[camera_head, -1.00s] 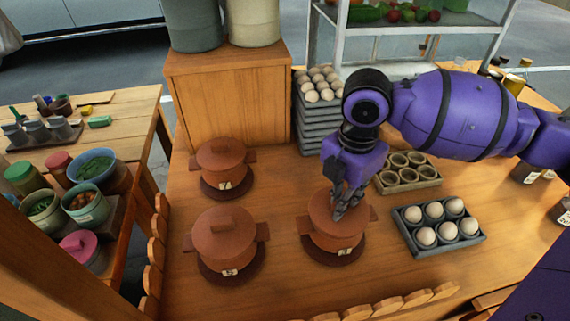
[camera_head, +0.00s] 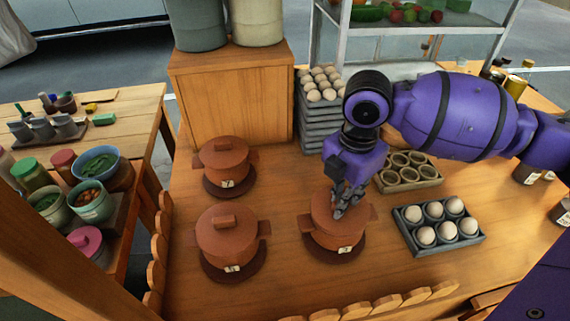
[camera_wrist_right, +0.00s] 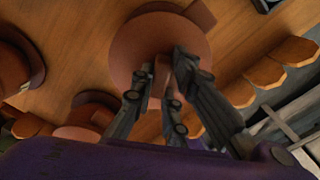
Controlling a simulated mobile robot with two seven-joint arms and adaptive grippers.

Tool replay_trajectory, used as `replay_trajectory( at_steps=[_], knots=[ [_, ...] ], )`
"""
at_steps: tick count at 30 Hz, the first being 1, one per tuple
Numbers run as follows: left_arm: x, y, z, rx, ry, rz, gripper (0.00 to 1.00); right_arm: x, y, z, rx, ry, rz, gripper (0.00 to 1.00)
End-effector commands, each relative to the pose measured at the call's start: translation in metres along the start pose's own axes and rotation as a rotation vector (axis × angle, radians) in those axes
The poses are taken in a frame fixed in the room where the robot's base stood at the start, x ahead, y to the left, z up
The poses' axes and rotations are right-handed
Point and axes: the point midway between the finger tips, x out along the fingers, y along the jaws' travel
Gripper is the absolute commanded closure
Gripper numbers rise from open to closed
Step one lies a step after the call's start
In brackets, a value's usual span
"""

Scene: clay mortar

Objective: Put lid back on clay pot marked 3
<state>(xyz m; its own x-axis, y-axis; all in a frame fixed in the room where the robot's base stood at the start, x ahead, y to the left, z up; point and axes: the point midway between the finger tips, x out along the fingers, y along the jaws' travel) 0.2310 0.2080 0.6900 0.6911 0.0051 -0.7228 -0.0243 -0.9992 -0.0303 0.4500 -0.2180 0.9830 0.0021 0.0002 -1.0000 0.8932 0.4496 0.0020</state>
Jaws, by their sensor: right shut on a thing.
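Three brown clay pots, each with a lid and a small white tag, stand on dark round bases. The front right pot (camera_head: 335,235) is under my right gripper (camera_head: 340,212); its tag looks like a 3 but is small. The right gripper points down and is shut on the handle of this pot's lid (camera_head: 320,205). In the right wrist view the fingers (camera_wrist_right: 165,88) are on both sides of the handle of the round lid (camera_wrist_right: 135,45). The lid appears to be on the pot; a small gap cannot be told. My left gripper is not in view.
The other lidded pots stand at the front left (camera_head: 227,240) and back left (camera_head: 223,163). A grey egg tray (camera_head: 440,245) and a cup tray (camera_head: 410,180) lie to the right. Stacked egg trays (camera_head: 312,125) stand behind. A low scalloped edge (camera_head: 385,302) runs along the front.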

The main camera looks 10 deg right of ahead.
Motion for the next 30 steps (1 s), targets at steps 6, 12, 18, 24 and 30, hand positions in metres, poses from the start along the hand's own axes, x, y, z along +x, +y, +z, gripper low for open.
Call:
replay_trajectory(
  at_steps=[6, 12, 18, 24, 30],
  knots=[
    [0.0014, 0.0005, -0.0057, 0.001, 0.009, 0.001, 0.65, 0.0008, -0.0006, -0.0001, 0.000, 0.001, -0.001, 1.00],
    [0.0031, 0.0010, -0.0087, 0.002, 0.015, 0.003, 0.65, 0.0010, -0.0006, -0.0002, 0.000, 0.001, -0.002, 1.00],
    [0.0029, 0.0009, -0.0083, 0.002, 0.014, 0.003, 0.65, 0.0009, -0.0006, -0.0003, 0.000, 0.001, -0.001, 0.70],
    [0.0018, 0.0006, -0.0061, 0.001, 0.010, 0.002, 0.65, 0.0009, -0.0006, -0.0003, 0.000, 0.001, -0.001, 0.65],
    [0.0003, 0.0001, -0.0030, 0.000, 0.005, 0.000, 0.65, 0.0012, -0.0008, -0.0003, 0.000, 0.001, -0.002, 0.46]
  ],
)
